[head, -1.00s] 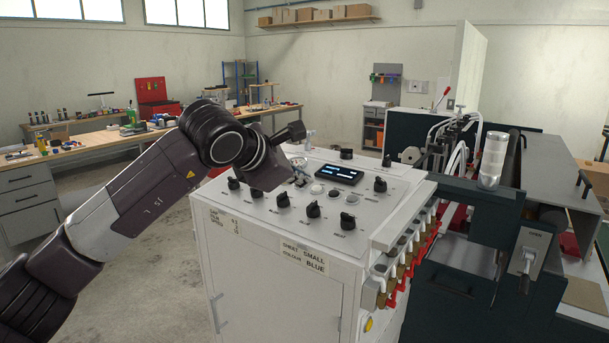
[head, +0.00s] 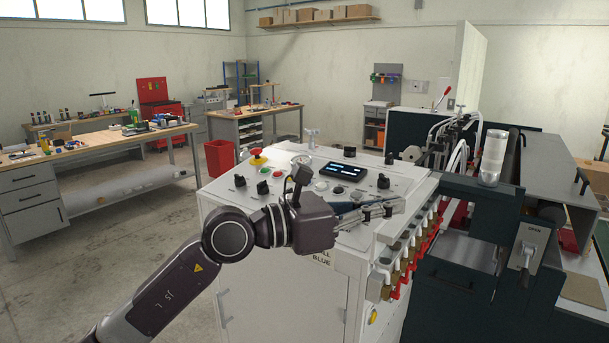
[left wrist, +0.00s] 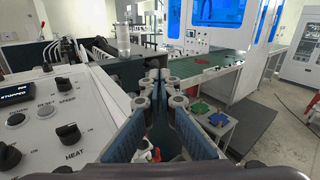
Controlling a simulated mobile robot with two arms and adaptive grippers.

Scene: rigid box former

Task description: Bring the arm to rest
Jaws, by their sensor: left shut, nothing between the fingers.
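My left arm comes in from the bottom left of the head view. Its gripper (head: 396,206) is shut and empty, in front of and above the right part of the control cabinet (head: 280,292). In the left wrist view the two blue-padded fingers (left wrist: 159,80) meet at their tips, with nothing between them. The gripper and forearm hide part of the cabinet's knobs and front labels. My right gripper is in neither view.
The cabinet's display (head: 343,171) reads "STOPPED" in the left wrist view (left wrist: 15,93). A heat knob (left wrist: 68,133) is beside the fingers there. A row of brass-and-red fittings (head: 412,258) lines the cabinet's right side. Open floor (head: 120,235) lies to the left.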

